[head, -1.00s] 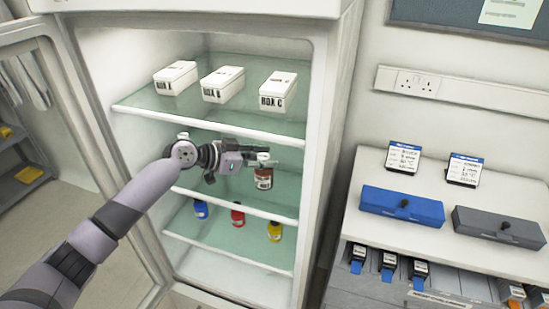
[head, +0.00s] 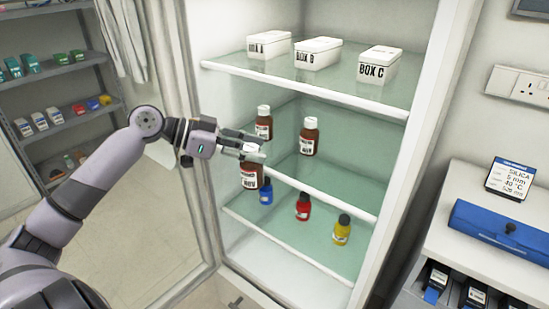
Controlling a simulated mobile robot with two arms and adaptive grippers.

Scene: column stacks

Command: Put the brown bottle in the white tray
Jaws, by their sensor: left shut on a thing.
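My left gripper (head: 254,146) is shut on a brown bottle (head: 249,176) with a white label, near its cap. The bottle hangs upright in front of the open fridge, off the shelf. Two more brown bottles with white caps, one at the left (head: 263,123) and one to its right (head: 309,138), stand on the middle fridge shelf behind it. I see no white tray. My right gripper is not in view.
White boxes A (head: 269,45), B (head: 318,53) and C (head: 379,65) stand on the top shelf. Blue (head: 266,192), red (head: 303,207) and yellow (head: 342,230) bottles stand on the lower shelf. The fridge door is open at left. A counter with a blue case (head: 498,233) is at right.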

